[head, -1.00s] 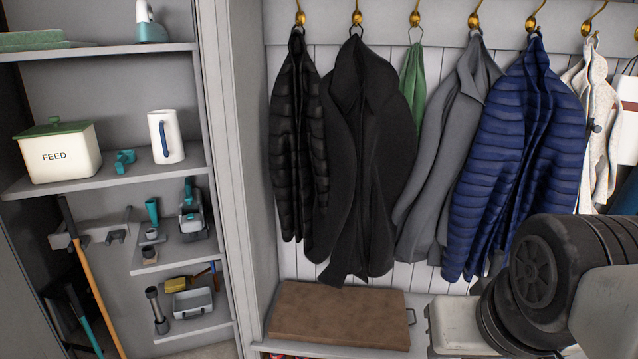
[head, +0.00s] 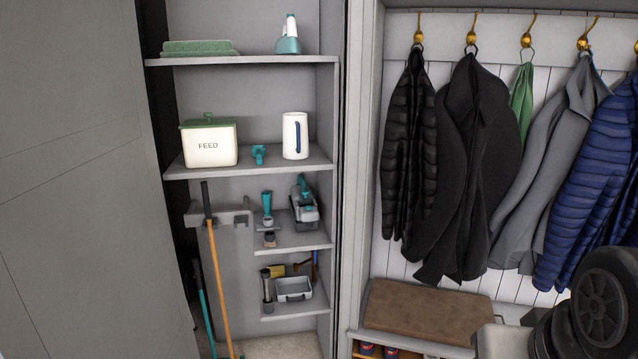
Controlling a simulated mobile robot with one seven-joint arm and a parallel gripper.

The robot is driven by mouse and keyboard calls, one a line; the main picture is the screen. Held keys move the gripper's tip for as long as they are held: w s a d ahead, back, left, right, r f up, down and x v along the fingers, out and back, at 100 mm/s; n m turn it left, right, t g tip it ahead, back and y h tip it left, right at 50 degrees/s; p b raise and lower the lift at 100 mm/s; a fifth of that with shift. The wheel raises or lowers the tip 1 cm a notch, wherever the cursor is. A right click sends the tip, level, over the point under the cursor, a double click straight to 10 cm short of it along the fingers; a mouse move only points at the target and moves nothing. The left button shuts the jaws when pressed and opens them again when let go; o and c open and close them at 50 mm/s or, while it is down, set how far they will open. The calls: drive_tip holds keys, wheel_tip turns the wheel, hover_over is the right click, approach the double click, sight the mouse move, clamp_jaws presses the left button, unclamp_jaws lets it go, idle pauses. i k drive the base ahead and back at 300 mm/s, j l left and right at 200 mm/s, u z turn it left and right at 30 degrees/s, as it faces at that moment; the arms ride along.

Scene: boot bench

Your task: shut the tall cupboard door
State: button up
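The tall cupboard (head: 345,190) stands open in the head view, with its shelves and contents in plain sight. Its door (head: 80,190) appears as a large flat grey panel filling the left of the picture, swung away from the opening. The door's top and outer edge run out of the picture, and no handle shows on the visible part. My gripper is not in view.
Shelves hold a feed tin (head: 209,146), a white jug (head: 295,136) and small tools. A broom handle (head: 219,270) leans inside near the door side. Right of the cupboard, jackets (head: 470,160) hang above a bench with a brown cushion (head: 428,308).

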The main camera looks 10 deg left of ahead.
sight(89, 269)
drive_tip(key=k+j, duration=0.2)
drive_tip(key=j, duration=0.15)
drive_tip(key=k+j, duration=0.2)
drive_tip(key=j, duration=0.2)
drive_tip(key=k+j+u, duration=0.1)
drive_tip(key=j, duration=0.25)
drive_tip(key=k+j, duration=0.25)
drive_tip(key=j, duration=0.15)
drive_tip(key=k+j+u, duration=0.1)
drive_tip(key=j, duration=0.3)
drive_tip(key=k+j, duration=0.25)
drive_tip(key=j, duration=0.15)
drive_tip(key=k+j, duration=0.15)
drive_tip(key=j, duration=0.2)
drive_tip(key=k+j+u, duration=0.1)
drive_tip(key=j, duration=0.3)
drive_tip(key=i+z, duration=0.1)
drive_tip(key=i, duration=0.15)
drive_tip(key=i+l+z, duration=0.1)
drive_tip(key=i, duration=0.2)
drive_tip(key=i+l+z, duration=0.1)
drive_tip(key=i, duration=0.25)
